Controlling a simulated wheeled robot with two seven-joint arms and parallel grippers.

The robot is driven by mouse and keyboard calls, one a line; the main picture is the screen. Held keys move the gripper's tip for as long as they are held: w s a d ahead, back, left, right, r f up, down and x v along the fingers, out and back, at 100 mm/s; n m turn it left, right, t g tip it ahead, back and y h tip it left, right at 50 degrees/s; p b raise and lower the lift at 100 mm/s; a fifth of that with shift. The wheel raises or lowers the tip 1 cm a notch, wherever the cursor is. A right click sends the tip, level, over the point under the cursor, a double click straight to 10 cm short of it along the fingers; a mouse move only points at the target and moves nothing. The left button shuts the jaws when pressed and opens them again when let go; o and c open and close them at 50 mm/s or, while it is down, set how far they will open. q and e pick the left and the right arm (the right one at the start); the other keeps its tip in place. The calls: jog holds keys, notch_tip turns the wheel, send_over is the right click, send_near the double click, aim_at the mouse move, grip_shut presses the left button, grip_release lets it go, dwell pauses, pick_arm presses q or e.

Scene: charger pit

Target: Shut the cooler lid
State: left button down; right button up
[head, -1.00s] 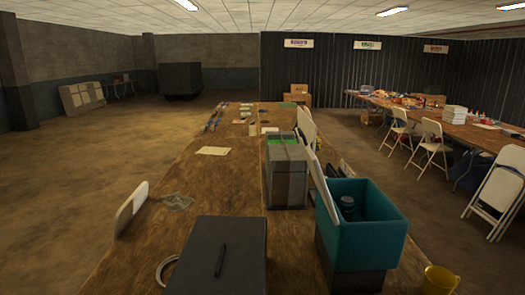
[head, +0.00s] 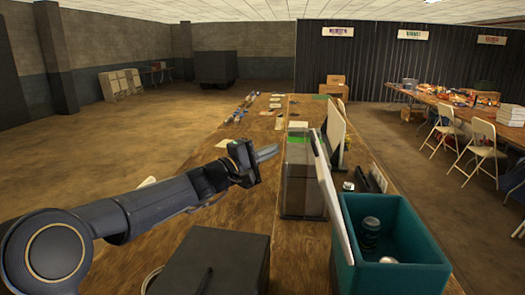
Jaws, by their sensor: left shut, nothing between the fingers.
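The teal cooler (head: 403,240) stands open on the right part of the long table. Its white lid (head: 333,195) stands up along the cooler's left side, tilted, leaving the top uncovered. A dark can (head: 371,230) and the top of another can (head: 388,260) show inside. My left gripper (head: 266,153) is left of the lid, over the table, with its fingers together and empty. It is apart from the lid and cooler. My right gripper is not in view.
A grey box with a green top (head: 302,180) stands just left of the lid. A dark case (head: 215,262) lies at the front. A white panel (head: 336,130) stands behind the grey box. Papers lie farther back on the wooden table.

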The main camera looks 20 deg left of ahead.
pick_arm(q)
jog(key=w+d+r+p, duration=0.1)
jog(key=w+d+p, duration=0.2)
jog(key=w+d, duration=0.2)
jog(key=shift+w+d+r, duration=0.2)
jog(key=shift+d, duration=0.35)
